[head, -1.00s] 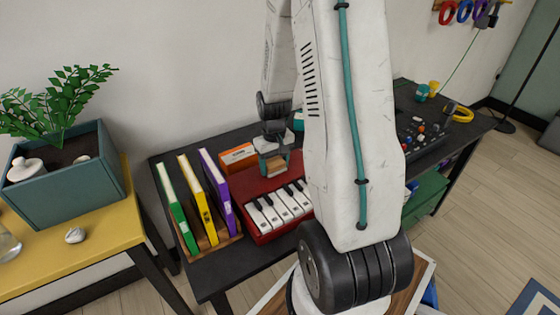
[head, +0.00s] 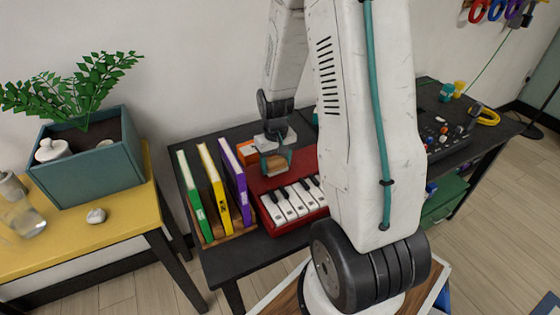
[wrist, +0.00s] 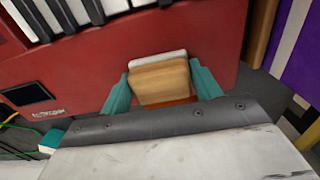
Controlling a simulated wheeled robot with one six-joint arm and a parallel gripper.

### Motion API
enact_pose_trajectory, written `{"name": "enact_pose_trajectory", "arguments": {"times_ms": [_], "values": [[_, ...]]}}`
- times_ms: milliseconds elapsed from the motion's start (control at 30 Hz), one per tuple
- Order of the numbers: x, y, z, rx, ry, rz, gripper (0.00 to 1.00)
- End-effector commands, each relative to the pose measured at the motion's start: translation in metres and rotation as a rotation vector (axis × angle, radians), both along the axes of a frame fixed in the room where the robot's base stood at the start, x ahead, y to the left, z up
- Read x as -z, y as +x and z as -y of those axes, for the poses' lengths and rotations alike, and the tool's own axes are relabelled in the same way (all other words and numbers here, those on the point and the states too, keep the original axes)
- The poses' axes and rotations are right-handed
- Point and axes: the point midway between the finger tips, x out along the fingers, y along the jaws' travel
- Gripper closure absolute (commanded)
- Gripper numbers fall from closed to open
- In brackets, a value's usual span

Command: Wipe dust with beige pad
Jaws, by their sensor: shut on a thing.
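My gripper (head: 275,160) is shut on the beige pad (head: 272,165). It is over the back part of the red keyboard (head: 258,187), behind the white keys. In the wrist view, the beige pad (wrist: 160,82) sits between the teal fingers of my gripper (wrist: 162,90), with a pale layer along its far edge. The red keyboard (wrist: 85,68) lies beneath it, its small dark screen to the left. I cannot tell whether the pad touches the keyboard. No dust can be made out in either view.
Green, yellow and purple books (head: 236,184) stand in a wooden rack left of the keyboard. An orange box (head: 246,152) is behind, close to my gripper. A control panel (head: 440,138) is on the right of the dark table (head: 222,262). A planter (head: 90,170) stands on the yellow table.

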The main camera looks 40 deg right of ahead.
Motion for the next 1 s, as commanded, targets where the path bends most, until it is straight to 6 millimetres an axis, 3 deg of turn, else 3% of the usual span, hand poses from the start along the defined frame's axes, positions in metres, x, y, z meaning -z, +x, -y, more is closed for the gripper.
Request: {"name": "enact_pose_trajectory", "arguments": {"times_ms": [233,567,1000], "values": [[0.002,0.006,-0.020,-0.002,0.000,0.000,0.55],[0.002,0.006,-0.024,-0.001,0.002,-0.003,0.55],[-0.038,0.006,-0.022,0.000,-0.001,0.002,0.55]]}}
